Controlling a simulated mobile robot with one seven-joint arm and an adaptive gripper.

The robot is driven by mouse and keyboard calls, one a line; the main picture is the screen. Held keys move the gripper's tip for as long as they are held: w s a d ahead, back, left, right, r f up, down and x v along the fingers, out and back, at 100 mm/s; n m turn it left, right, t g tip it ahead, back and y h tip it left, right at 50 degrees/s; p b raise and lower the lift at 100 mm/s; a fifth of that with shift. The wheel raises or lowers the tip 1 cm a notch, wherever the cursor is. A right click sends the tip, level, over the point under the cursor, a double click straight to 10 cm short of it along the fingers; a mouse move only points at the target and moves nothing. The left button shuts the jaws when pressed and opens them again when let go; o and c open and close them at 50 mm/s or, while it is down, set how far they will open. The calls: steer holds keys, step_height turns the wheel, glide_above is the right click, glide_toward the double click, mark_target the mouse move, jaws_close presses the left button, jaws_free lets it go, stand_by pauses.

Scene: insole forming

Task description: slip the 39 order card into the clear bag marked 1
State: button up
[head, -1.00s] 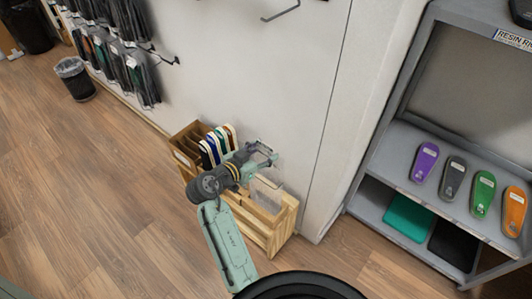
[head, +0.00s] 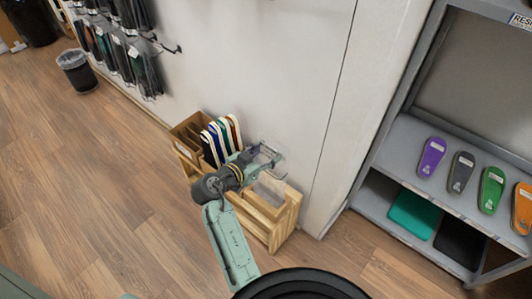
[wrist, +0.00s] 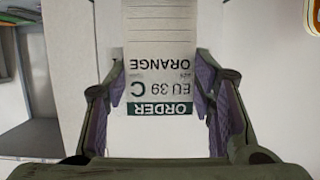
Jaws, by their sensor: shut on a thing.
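My gripper (head: 268,152) is over the right part of a wooden rack by the wall. In the wrist view the gripper (wrist: 158,75) is shut on the white order card (wrist: 160,65), with a finger at each side edge. The card reads ORDER, EU 39, C and ORANGE, upside down in this view. Its far end runs out of the top of the picture. A pale, see-through item (head: 268,190) stands in the rack below the gripper. I cannot tell whether it is the bag marked 1; no such mark is readable.
The wooden rack (head: 257,228) also holds several coloured upright pieces (head: 220,140) left of the gripper. A grey shelf (head: 398,150) with coloured insoles stands at the right. Dark items hang on the wall at the upper left, near a bin (head: 78,72). The floor in front is free.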

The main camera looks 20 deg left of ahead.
steer(key=shift+f+b, duration=1.85)
steer(key=shift+f, duration=0.45)
steer(key=o, duration=0.8)
steer(key=shift+c, duration=0.2)
steer(key=v, duration=1.2)
